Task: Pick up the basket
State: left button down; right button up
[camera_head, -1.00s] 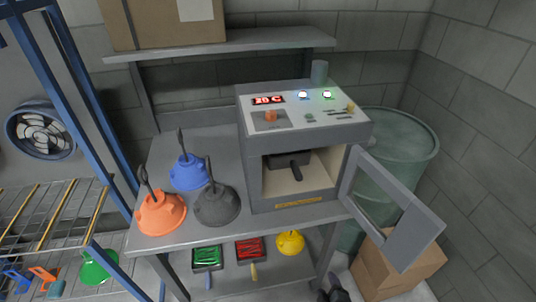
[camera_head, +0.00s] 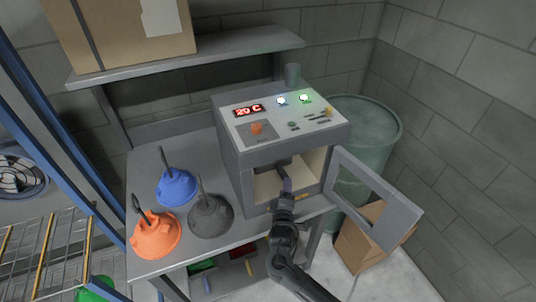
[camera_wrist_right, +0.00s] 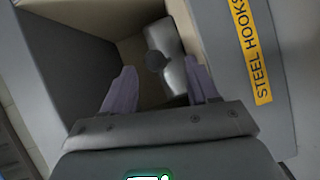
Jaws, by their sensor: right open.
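The basket (camera_head: 284,167) is a small dark shape inside the open oven (camera_head: 240,150), partly hidden behind my right gripper. My right gripper (camera_head: 287,184) is at the oven's opening, in front of the basket. In the right wrist view the gripper (camera_wrist_right: 160,72) is open, with its two purple-grey fingers apart. The round dark end of the basket's handle (camera_wrist_right: 155,61) shows between and just beyond the fingertips, with a shiny grey part (camera_wrist_right: 171,42) of the basket behind it. I cannot tell whether the fingers touch it. My left gripper is not in view.
The oven door (camera_head: 376,200) stands open on the right. Orange (camera_head: 155,236), blue (camera_head: 176,187) and dark grey (camera_head: 211,217) hoods sit on the bench left of the oven. A green barrel (camera_head: 365,140) and a cardboard box (camera_head: 362,240) are at the right.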

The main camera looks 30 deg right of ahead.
aim_at(278, 165)
jog(key=shift+r+x, duration=0.2)
jog(key=shift+x, duration=1.2)
jog(key=shift+r+x, duration=0.2)
jog(key=shift+x, duration=1.2)
jog(key=shift+w+a, duration=0.15)
jog(key=shift+c, duration=0.2)
grip_shut()
jog(key=shift+r, duration=0.15)
